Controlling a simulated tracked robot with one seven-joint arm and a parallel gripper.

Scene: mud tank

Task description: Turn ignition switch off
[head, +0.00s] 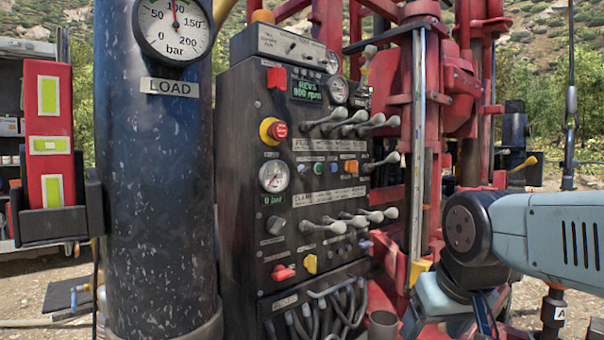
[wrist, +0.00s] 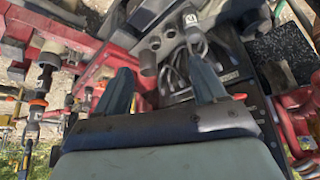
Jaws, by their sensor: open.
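The dark control panel (head: 300,170) stands upright in the middle of the head view, with a green display (head: 307,90) that reads revs in rpm. Its face carries a red switch (head: 277,77), a red button in a yellow ring (head: 273,131), a grey round knob (head: 275,225), a red knob (head: 283,272) and a yellow knob (head: 310,263). I cannot read which one is the ignition switch. My gripper (wrist: 162,85) is open and empty in the wrist view, its two fingers apart. Its fingertips are not visible in the head view, where my arm is at the right.
Red rig machinery (head: 460,90) is behind at the right. Hoses (head: 325,310) hang below the panel.

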